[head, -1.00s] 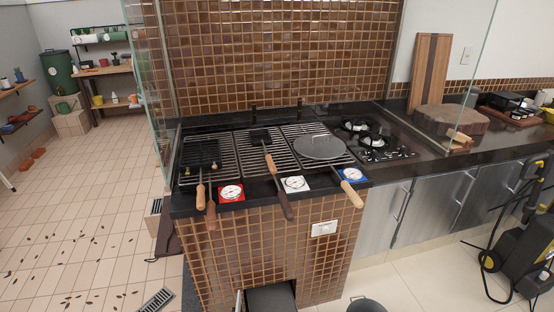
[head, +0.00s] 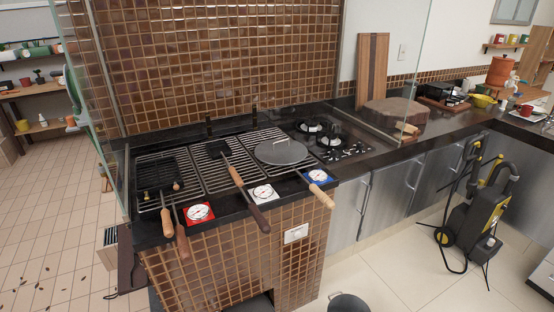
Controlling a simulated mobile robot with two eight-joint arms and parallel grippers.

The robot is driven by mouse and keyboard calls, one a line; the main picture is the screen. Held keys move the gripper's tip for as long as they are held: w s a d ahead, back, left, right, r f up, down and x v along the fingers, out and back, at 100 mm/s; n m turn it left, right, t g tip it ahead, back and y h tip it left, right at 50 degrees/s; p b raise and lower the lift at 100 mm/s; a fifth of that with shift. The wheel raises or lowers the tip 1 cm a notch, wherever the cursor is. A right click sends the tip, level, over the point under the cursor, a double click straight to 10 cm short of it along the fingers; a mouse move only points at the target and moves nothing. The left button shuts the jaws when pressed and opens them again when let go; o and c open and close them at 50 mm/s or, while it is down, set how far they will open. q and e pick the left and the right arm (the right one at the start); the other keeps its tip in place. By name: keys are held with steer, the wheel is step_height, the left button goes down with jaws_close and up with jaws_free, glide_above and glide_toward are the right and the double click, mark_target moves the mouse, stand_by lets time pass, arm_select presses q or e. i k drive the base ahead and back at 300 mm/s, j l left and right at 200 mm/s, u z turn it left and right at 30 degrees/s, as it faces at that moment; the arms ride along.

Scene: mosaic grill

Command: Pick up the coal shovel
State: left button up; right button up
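I cannot tell for certain which thing is the coal shovel. A long tool (head: 236,176) with a small flat black head, a light wood shaft and a dark brown end lies across the middle grate. Its handle sticks out past the counter's front edge. A dark brown flat piece (head: 131,270) stands or hangs at the left side of the grill block, and its type is unclear. Neither of my grippers is in view.
A black grill basket (head: 156,174) with wooden handles lies on the left grate, and a round grey pan (head: 281,152) on the right one. Glass panels flank the grill. A pressure washer (head: 468,225) and a dark bucket (head: 348,302) stand on the floor.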

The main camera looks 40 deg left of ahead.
mark_target(220, 150)
steer(key=k+j+z, duration=0.1)
steer(key=j+z, duration=0.2)
steer(key=k+j+z, duration=0.1)
steer(key=j+z, duration=0.25)
steer(key=k+j+z, duration=0.15)
steer(key=z, duration=0.15)
steer(key=k+j+z, duration=0.1)
steer(key=k+j, duration=0.2)
steer(key=j, duration=0.15)
steer(key=k+j, duration=0.3)
steer(key=j, duration=0.15)
steer(key=z, duration=0.05)
